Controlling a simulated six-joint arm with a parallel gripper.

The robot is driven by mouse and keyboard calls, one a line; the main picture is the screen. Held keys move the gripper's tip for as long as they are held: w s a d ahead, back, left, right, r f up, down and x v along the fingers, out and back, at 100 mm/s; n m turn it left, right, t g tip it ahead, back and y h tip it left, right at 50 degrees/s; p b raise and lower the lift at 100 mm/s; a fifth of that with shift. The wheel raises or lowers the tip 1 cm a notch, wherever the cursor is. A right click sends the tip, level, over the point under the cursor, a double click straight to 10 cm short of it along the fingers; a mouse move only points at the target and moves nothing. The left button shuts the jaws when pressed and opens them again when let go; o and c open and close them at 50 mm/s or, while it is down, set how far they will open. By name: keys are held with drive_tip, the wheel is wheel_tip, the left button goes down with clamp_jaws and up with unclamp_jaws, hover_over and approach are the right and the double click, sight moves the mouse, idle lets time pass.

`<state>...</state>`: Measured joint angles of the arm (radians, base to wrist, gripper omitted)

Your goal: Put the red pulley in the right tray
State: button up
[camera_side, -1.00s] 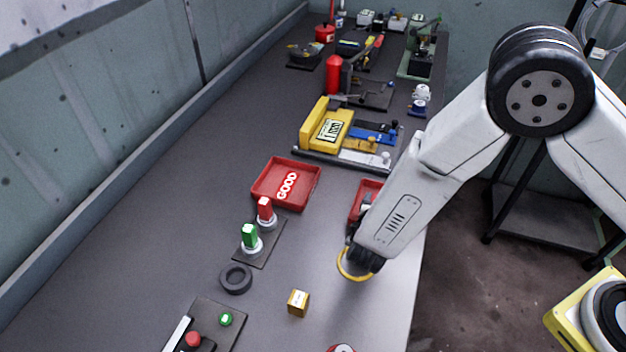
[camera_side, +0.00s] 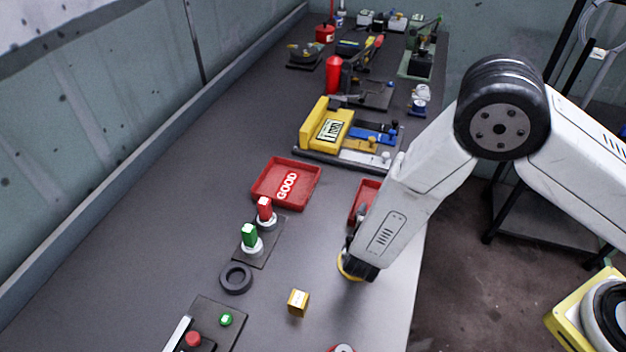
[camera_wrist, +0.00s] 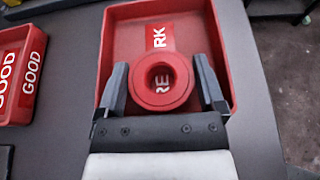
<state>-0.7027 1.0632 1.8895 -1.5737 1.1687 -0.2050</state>
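The red pulley (camera_wrist: 163,81) is a thick ring with a hole in its middle. In the wrist view it is over the floor of the right red tray (camera_wrist: 109,40), with tray lettering showing above it and through its hole. My gripper (camera_wrist: 163,76) has one finger on each side of the pulley, with narrow gaps visible. I cannot tell for certain whether the pulley rests on the tray floor. In the side view my arm covers much of the right tray (camera_side: 373,186), and my gripper (camera_side: 361,213) is at its near end. The pulley is hidden there.
A red GOOD tray (camera_side: 265,192) lies left of the right tray; it also shows in the wrist view (camera_wrist: 28,60). Red (camera_side: 265,208) and green (camera_side: 249,235) upright pieces, a dark ring (camera_side: 236,278) and a yellow block (camera_side: 298,303) stand nearer. The bench edge is close on the right.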

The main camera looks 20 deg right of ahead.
drive_tip(key=shift+r, duration=0.2)
drive_tip(key=v, duration=1.2)
drive_tip(key=shift+f, duration=0.15)
idle(0.5)
drive_tip(key=d+m+g, duration=0.1)
drive_tip(key=d, duration=0.1)
drive_tip(key=d+r+m+g, duration=0.1)
drive_tip(key=d+m+g, duration=0.2)
drive_tip(key=d+m, duration=0.1)
drive_tip(key=shift+s+d+r, duration=0.2)
drive_tip(key=shift+d+r, duration=0.1)
drive_tip(key=shift+s+d+r+m+g+y, duration=0.6)
drive_tip(key=shift+d+r+m+y, duration=0.85)
drive_tip(key=shift+d+m, duration=1.6)
drive_tip(key=shift+s+d+r+m+g+y, duration=0.35)
drive_tip(key=shift+s+d+r+m+y, duration=1.05)
drive_tip(key=shift+m, duration=2.9)
drive_tip(key=shift+s+d+r+m+g+y, duration=0.2)
drive_tip(key=shift+d+r+m+g+y, duration=0.25)
drive_tip(key=shift+d+r+m+y, duration=1.9)
drive_tip(key=f+m, duration=0.1)
drive_tip(key=f+m+h, duration=0.1)
drive_tip(key=shift+d+f+m, duration=0.2)
drive_tip(key=shift+d+m, duration=0.1)
drive_tip(key=shift+d, duration=0.1)
